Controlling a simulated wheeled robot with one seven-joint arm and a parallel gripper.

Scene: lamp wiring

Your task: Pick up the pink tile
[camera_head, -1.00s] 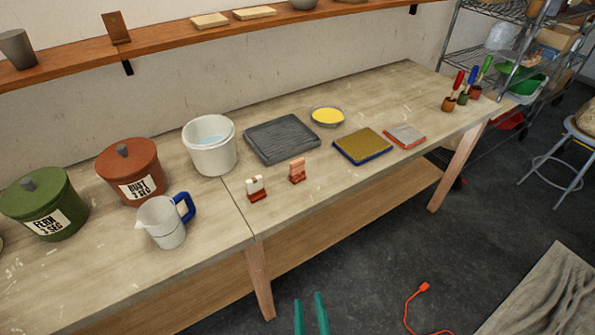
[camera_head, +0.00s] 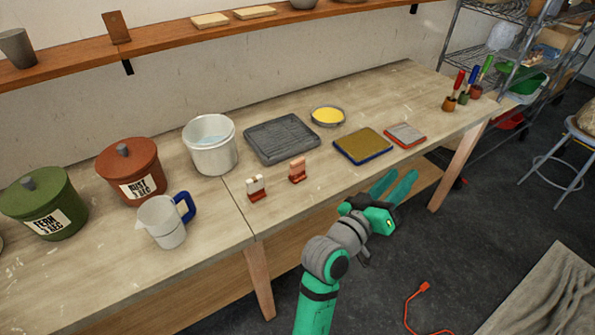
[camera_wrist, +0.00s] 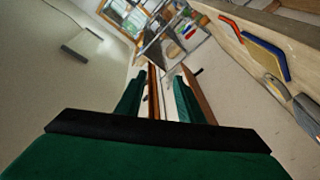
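The pink tile (camera_head: 297,170) stands upright in a small reddish holder near the front edge of the workbench in the head view. A white tile (camera_head: 256,185) stands in a similar red holder just to its left. My gripper (camera_head: 393,185) is open and empty, in front of the bench's front edge and to the right of the pink tile, clearly apart from it. In the wrist view its two green fingers (camera_wrist: 157,98) are spread with nothing between them. I cannot make out the pink tile in the wrist view.
The workbench (camera_head: 385,90) also carries a dark grey slab (camera_head: 281,139), a gold pad with blue edge (camera_head: 362,146), a red-edged pad (camera_head: 405,135), a yellow dish (camera_head: 327,116), a white bucket (camera_head: 210,146) and a jug (camera_head: 163,222). Bare benchtop lies around the tiles.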

